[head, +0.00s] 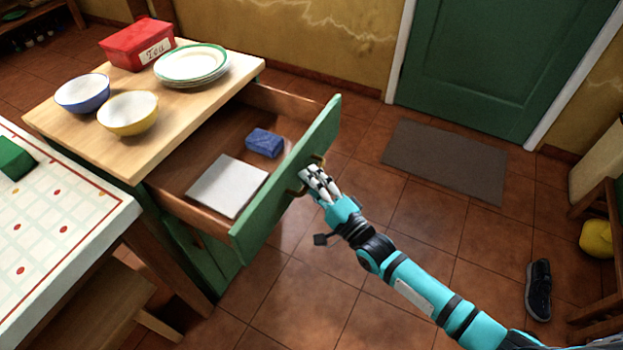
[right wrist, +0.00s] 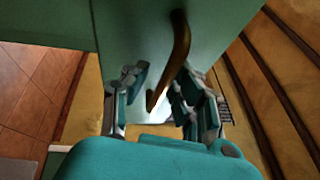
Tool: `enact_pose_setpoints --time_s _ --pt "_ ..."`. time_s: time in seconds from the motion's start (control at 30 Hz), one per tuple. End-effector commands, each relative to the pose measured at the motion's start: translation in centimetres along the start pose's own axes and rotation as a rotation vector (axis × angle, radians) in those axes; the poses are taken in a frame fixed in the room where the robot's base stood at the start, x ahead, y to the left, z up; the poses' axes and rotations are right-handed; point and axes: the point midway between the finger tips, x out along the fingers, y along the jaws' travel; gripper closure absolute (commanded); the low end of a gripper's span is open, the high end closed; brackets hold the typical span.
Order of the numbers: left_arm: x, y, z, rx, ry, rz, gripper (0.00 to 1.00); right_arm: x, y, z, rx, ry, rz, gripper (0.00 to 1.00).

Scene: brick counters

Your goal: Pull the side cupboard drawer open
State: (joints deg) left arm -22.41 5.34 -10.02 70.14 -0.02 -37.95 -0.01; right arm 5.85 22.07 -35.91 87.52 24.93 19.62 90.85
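The side cupboard drawer (head: 322,125) stands pulled well out of the cupboard (head: 205,262), with its green front facing right. Its curved brass handle (head: 296,193) is on that front. My right gripper (head: 318,182) is at the handle. In the right wrist view, the handle (right wrist: 181,50) lies between the spread fingers of the gripper (right wrist: 165,100), with a gap on its left side. The fingers look open, and firm contact with the handle does not show. My left gripper is out of view.
Inside the drawer lie a white flat item (head: 227,186) and a blue block (head: 264,142). Bowls, plates (head: 191,64) and a red tea tin (head: 137,45) stand on the cupboard top. A table (head: 60,240) is at the left.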

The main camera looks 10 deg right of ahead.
Motion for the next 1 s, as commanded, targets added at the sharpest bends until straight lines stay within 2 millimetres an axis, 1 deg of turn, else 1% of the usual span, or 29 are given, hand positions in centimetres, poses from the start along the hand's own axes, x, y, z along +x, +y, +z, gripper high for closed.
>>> enact_pose_setpoints --time_s 0.3,0.37,0.43,0.57,0.8,0.9,1.0 --pt "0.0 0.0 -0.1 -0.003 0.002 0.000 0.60 0.0 -0.2 -0.1 -0.002 0.000 -0.006 0.66" --pt "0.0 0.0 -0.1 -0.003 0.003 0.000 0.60 -0.3 -0.2 -0.1 -0.003 0.000 -0.005 0.66" --pt "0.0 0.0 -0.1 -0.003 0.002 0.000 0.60 -1.0 -0.1 -0.1 -0.002 0.001 -0.003 0.66" --pt "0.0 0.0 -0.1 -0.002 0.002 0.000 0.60 -3.4 -0.1 -0.1 -0.002 0.000 -0.001 0.66" --pt "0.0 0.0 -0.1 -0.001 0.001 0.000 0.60 -8.5 0.0 -0.1 -0.002 0.000 0.000 0.66" --pt "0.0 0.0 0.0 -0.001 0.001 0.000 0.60 -10.1 -0.1 0.0 -0.002 0.000 -0.001 0.66" --pt "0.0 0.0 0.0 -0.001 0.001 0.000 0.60 -11.2 -0.1 0.0 -0.003 0.000 -0.002 0.66"
